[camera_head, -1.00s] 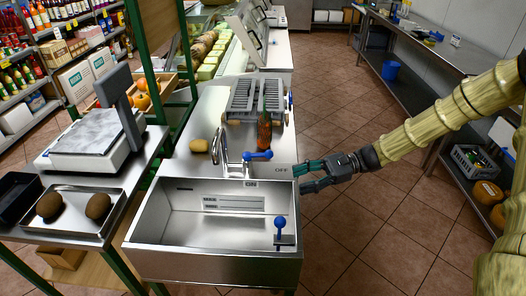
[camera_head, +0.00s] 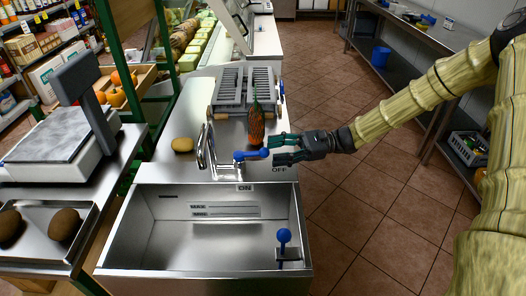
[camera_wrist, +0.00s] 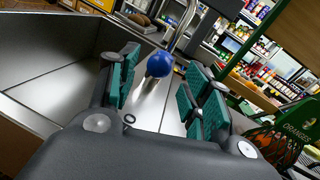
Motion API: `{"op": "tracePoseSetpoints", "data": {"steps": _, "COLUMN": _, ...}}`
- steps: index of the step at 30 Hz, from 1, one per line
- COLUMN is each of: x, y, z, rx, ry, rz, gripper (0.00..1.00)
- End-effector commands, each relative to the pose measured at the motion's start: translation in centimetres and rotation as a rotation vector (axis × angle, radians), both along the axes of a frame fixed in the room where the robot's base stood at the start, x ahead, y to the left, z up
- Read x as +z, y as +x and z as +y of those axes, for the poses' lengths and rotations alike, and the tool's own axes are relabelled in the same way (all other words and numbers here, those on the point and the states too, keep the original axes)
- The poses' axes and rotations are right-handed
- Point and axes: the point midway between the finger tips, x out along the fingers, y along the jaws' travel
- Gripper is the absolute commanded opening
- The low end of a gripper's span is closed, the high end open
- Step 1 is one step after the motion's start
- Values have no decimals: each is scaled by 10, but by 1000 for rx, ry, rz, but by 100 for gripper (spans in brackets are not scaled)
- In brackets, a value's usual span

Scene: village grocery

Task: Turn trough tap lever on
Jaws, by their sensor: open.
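The trough tap (camera_head: 208,150) is a chrome curved spout at the back of the steel trough (camera_head: 110,235). Its lever (camera_head: 252,155) is blue with a round knob and points right, on the side of the OFF label (camera_head: 279,169). The ON label (camera_head: 244,188) is on the rim in front of the tap. My gripper (camera_head: 276,150) is open, with green finger pads, just right of the knob. In the wrist view, the blue knob (camera_wrist: 159,64) appears between the open fingers (camera_wrist: 160,85), near their tips. I cannot tell whether they touch it.
A second blue knob (camera_head: 284,236) stands upright inside the trough at the right. A potato-like item (camera_head: 183,145) lies left of the tap. A scale (camera_head: 50,145) is on the left counter.

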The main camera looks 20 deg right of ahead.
Motion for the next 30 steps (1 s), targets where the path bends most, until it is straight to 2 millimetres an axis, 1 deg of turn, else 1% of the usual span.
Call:
{"op": "tracePoseSetpoints", "data": {"steps": 1, "x": 0, "y": 1, "z": 9, "rx": 3, "ry": -1, "rz": 1, "gripper": 49}}
{"op": "tracePoseSetpoints", "data": {"steps": 3, "x": 0, "y": 1, "z": 19, "rx": 3, "ry": -2, "rz": 0, "gripper": 49}}
{"op": "tracePoseSetpoints", "data": {"steps": 9, "x": 0, "y": 4, "z": 40, "rx": 4, "ry": -1, "rz": 0, "gripper": 49}}
{"op": "tracePoseSetpoints", "data": {"steps": 14, "x": 0, "y": 4, "z": 45, "rx": 3, "ry": -1, "rz": 0, "gripper": 49}}
{"op": "tracePoseSetpoints", "data": {"steps": 21, "x": 0, "y": 5, "z": 46, "rx": 3, "ry": -1, "rz": -1, "gripper": 49}}
{"op": "tracePoseSetpoints", "data": {"steps": 22, "x": 0, "y": 5, "z": 46, "rx": 3, "ry": -1, "rz": 0, "gripper": 47}}
{"op": "tracePoseSetpoints", "data": {"steps": 26, "x": 0, "y": 5, "z": 46, "rx": 3, "ry": -1, "rz": -1, "gripper": 23}}
{"op": "tracePoseSetpoints", "data": {"steps": 27, "x": 0, "y": 4, "z": 46, "rx": 3, "ry": -1, "rz": -1, "gripper": 16}}
{"op": "tracePoseSetpoints", "data": {"steps": 30, "x": 0, "y": 4, "z": 46, "rx": 3, "ry": -1, "rz": -1, "gripper": 0}}
